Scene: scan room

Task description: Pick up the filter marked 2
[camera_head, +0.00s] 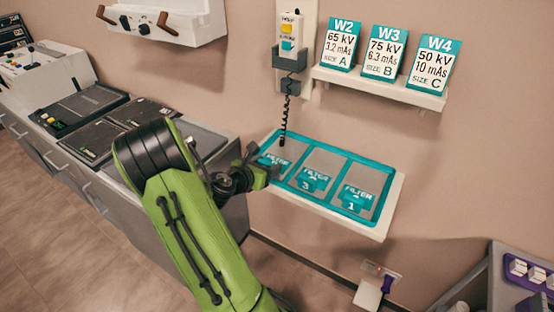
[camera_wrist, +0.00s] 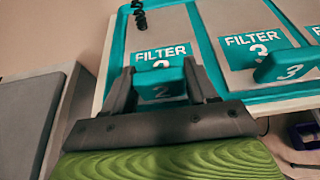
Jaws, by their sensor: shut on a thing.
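The filter marked 2 (camera_wrist: 162,88) is a teal piece in the leftmost slot of a teal-edged tray (camera_head: 388,205), under a FILTER label. In the wrist view my gripper (camera_wrist: 163,85) has a dark finger on each side of it and is shut on it. In the head view this filter is mostly hidden by my gripper (camera_head: 268,172). I cannot tell whether the filter is lifted off the tray. The filter marked 3 (camera_head: 312,184) lies in the middle slot and the filter marked 1 (camera_head: 353,200) in the right slot.
A handset (camera_head: 289,40) hangs above the tray, its coiled cord (camera_head: 285,110) reaching down near the filter 2 slot. Cards W2, W3 and W4 stand on a shelf (camera_head: 380,87). A grey-topped counter (camera_head: 207,142) is at left. A purple rack (camera_head: 518,270) is at lower right.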

